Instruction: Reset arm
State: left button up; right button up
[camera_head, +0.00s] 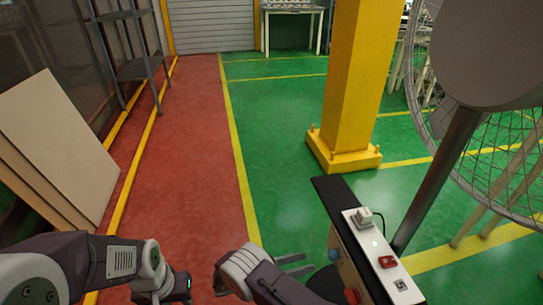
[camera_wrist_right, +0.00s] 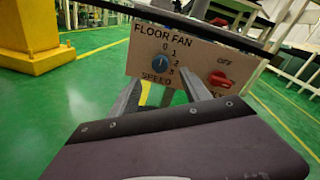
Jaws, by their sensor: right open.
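My right gripper (camera_head: 296,264) reaches toward the front of a fan control box from its left in the head view. In the right wrist view its two fingers (camera_wrist_right: 162,78) are apart and empty, pointing at the box. The box's tan panel (camera_wrist_right: 200,60) reads FLOOR FAN and SPEED. A blue speed knob (camera_wrist_right: 160,63) is just beyond and above the fingertips; contact cannot be judged. A red knob (camera_wrist_right: 219,79) marked OFF sits to its right. My left arm (camera_head: 120,262) is folded at the lower left, and its fingers do not show.
A white power strip (camera_head: 375,250) with a plug (camera_head: 363,217) and red switch (camera_head: 387,262) tops the box. The fan's pole (camera_head: 440,175) rises behind it. A yellow column (camera_head: 352,90) stands beyond. Boards (camera_head: 55,145) lean at left. The red lane (camera_head: 195,150) is clear.

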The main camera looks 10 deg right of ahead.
jog(key=w+d+r+m+g+y, duration=0.1)
jog(key=w+d+r+m+g, duration=0.25)
jog(key=r, duration=0.55)
jog(key=s+d+r+m+g+y, duration=0.3)
jog(key=s+d+r+m+y, duration=0.3)
jog(key=s+d+r+m, duration=0.15)
jog(key=s+a+f+m+t+y, duration=0.45)
jog(key=s+a+m+y, duration=0.35)
jog(key=s+m+y, duration=0.3)
jog(key=w+a+r+m+p, duration=0.1)
jog(key=w+r+m+p, duration=0.2)
jog(key=r+p, duration=2.8)
jog(key=shift+w+a+r+t+h+p, duration=0.2)
jog(key=shift+r+t+h+p, duration=0.15)
jog(key=shift+p, duration=0.6)
